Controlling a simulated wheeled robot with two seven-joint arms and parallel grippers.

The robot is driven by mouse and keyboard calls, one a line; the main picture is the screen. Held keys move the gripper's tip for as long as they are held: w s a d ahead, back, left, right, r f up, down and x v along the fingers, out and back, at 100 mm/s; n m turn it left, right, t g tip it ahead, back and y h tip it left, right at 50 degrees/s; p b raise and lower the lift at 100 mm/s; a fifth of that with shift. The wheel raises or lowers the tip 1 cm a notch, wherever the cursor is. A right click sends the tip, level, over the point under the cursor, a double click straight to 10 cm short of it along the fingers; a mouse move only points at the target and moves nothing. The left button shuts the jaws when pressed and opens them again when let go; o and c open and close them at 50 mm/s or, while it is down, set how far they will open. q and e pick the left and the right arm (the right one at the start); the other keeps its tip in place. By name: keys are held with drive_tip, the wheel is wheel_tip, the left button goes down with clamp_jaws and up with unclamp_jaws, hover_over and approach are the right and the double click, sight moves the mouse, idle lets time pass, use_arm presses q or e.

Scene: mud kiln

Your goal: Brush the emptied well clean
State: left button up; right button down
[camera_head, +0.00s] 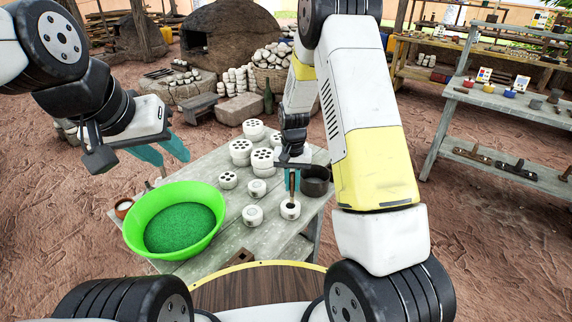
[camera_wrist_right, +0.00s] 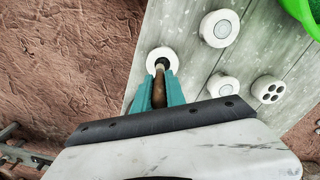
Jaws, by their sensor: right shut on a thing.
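A white round block with a dark well (camera_head: 290,211) stands near the table's front right edge; it shows as a white ring in the right wrist view (camera_wrist_right: 153,56). My right gripper (camera_head: 291,186) is shut on a brown-handled brush (camera_wrist_right: 159,92), which points down over this block. The brush's tip is at the dark well; its exact depth is hidden. My left gripper (camera_head: 173,160) is in the air behind the green bowl, its teal fingers apart and empty.
A bright green bowl (camera_head: 134,218) of green grains stands at the table's left. White blocks with filled tops (camera_head: 253,215) and several holed blocks (camera_head: 228,180) stand on the grey table (camera_head: 208,262). A dark round pot (camera_head: 317,182) is just behind the right gripper.

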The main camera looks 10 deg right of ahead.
sight(292, 192)
drive_tip(key=shift+f, duration=2.1)
drive_tip(key=shift+w+d, duration=0.1)
drive_tip(key=shift+w, duration=0.05)
